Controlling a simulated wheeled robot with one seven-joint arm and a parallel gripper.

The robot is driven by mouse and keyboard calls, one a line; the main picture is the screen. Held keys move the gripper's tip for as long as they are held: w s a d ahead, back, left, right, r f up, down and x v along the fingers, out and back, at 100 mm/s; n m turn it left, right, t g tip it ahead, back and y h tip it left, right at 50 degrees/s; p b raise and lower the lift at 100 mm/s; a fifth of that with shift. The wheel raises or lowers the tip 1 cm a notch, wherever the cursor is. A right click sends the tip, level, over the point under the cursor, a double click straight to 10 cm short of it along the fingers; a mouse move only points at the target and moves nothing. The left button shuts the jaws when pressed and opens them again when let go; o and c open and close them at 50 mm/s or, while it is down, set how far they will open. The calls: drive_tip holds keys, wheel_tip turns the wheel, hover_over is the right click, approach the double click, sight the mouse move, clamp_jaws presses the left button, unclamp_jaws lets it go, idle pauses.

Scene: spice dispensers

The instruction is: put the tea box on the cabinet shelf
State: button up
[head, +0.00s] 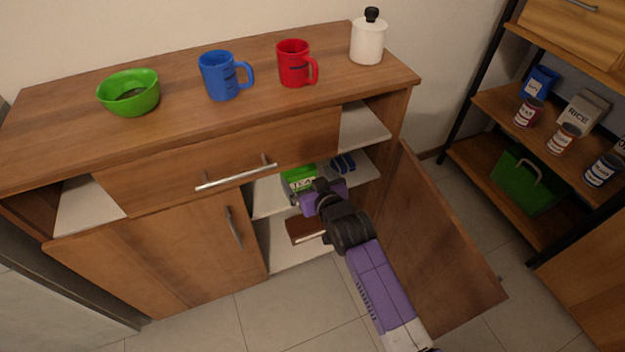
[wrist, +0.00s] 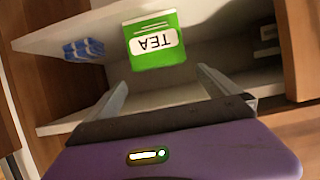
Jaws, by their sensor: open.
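The green tea box (head: 300,178) with a white TEA label stands on the white middle shelf (head: 270,200) inside the open cabinet. In the wrist view the tea box (wrist: 152,40) appears upside down, just beyond my fingertips. My gripper (wrist: 162,77) is open, with its two fingers spread on either side of the line to the box and nothing visible between them. In the head view my gripper (head: 308,196) reaches into the cabinet opening and covers part of the box's lower side. I cannot tell whether a finger touches the box.
A blue striped item (head: 343,163) sits on the same shelf, right of the box. The open door (head: 440,245) stands close to the right of my arm. A brown item (head: 305,230) lies on the level below. A bowl (head: 130,93), mugs and a jar stand on top.

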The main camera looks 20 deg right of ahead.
drive_tip(key=v, duration=0.3)
drive_tip(key=shift+s+r, duration=0.15)
drive_tip(key=shift+s, duration=0.15)
drive_tip(key=s+f, duration=0.2)
drive_tip(key=s, duration=2.4)
drive_tip(key=s+r+t, duration=0.1)
drive_tip(key=s+r, duration=1.2)
drive_tip(key=s, duration=0.4)
drive_tip(key=shift+s+r, duration=0.4)
drive_tip(key=shift+r+p, duration=0.1)
drive_tip(key=shift+p, duration=0.25)
